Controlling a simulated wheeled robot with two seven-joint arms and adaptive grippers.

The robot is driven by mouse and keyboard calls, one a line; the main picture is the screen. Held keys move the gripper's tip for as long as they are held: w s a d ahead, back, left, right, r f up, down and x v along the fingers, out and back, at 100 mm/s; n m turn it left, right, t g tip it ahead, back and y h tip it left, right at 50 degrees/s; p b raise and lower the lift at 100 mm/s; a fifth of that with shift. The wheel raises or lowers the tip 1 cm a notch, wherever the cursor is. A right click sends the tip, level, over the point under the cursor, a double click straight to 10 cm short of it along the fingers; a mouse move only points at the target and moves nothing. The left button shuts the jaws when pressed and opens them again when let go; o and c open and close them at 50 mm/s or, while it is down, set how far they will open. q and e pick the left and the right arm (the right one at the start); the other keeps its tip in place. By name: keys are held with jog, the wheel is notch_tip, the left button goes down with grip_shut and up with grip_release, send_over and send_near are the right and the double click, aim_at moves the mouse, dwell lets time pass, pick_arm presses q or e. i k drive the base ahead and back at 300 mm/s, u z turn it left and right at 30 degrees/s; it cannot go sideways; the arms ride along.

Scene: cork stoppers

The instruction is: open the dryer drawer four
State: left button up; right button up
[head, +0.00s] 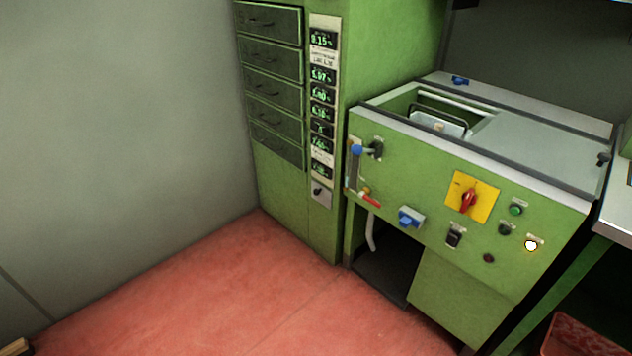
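The green dryer cabinet (295,215) stands against the grey wall at the upper middle of the head view. Its front has a stack of several dark mesh drawers with small handles: a top drawer (272,22), one below it (274,58), a third (275,93) and a lower one (276,125). A narrower dark strip (278,148) lies under them. All look shut. Drawer numbers are too small to read. A panel with several lit green displays (320,95) runs down the right of the drawers. Neither gripper is in view.
A green machine (440,190) with a recessed top, a red switch on a yellow plate (470,197) and several buttons stands right of the dryer. The red floor (230,300) before the dryer is clear. A red crate (585,335) is at the lower right.

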aim_at(284, 61)
jog(key=u, duration=0.05)
jog(key=k, duration=0.1)
jog(key=u, duration=2)
jog(key=i, duration=1.35)
jog(key=z, duration=2.55)
